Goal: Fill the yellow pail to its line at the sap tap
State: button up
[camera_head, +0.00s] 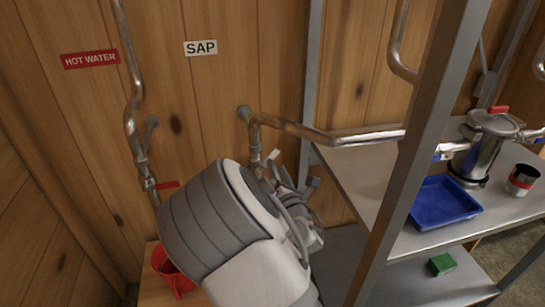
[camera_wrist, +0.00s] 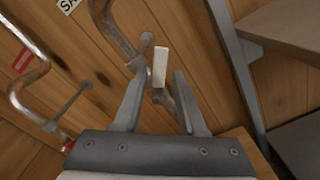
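The sap tap pipe (camera_head: 255,135) comes out of the wood wall below the SAP sign (camera_head: 200,47) and bends down behind my arm. In the wrist view the sap pipe (camera_wrist: 115,30) runs down to a pale upright lever (camera_wrist: 160,66). My gripper (camera_wrist: 158,78) is open, with the lever showing between its fingertips; I cannot tell whether either finger touches it. In the head view my gripper (camera_head: 292,185) is beside the tap's lower end, partly hidden by my wrist. No yellow pail shows in either view. The tap's outlet is hidden.
A red pail (camera_head: 170,274) stands on a low wooden bench (camera_head: 150,290) under the hot water tap with its red handle (camera_head: 167,185). A metal shelf post (camera_head: 415,150) stands right of my arm. The shelf holds a blue tray (camera_head: 443,202), a metal canister (camera_head: 482,150) and a cup (camera_head: 522,180).

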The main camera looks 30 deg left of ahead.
aim_at(272, 157)
jog(key=x, duration=0.6)
jog(key=shift+w+a, duration=0.15)
jog(key=shift+w, duration=0.05)
grip_shut()
dwell(1.3)
